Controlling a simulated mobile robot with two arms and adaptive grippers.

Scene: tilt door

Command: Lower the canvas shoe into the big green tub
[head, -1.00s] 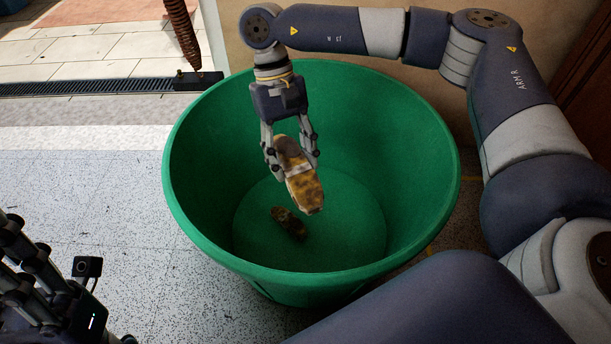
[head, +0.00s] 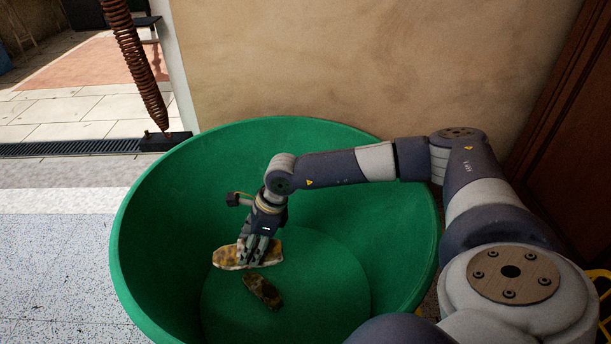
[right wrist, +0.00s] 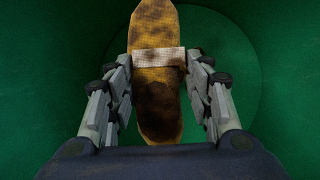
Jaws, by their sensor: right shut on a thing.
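The canvas shoe (head: 228,257) is mottled yellow and brown, with a pale band across its middle in the right wrist view (right wrist: 158,57). My right gripper (head: 250,260) is shut on it, with its fingers on either side near the band. The shoe is held roughly level, inside the big green tub (head: 145,240) and below its rim. Whether its underside touches the tub floor I cannot tell. The fingers hide part of the shoe in the head view. My left gripper is out of view.
A darker brown, shoe-like item (head: 262,291) lies on the tub floor just below the held shoe. A rusty coil spring (head: 138,75) ends at a dark block behind the tub. A beige wall (head: 370,70) stands behind. Speckled floor (head: 50,270) to the left is clear.

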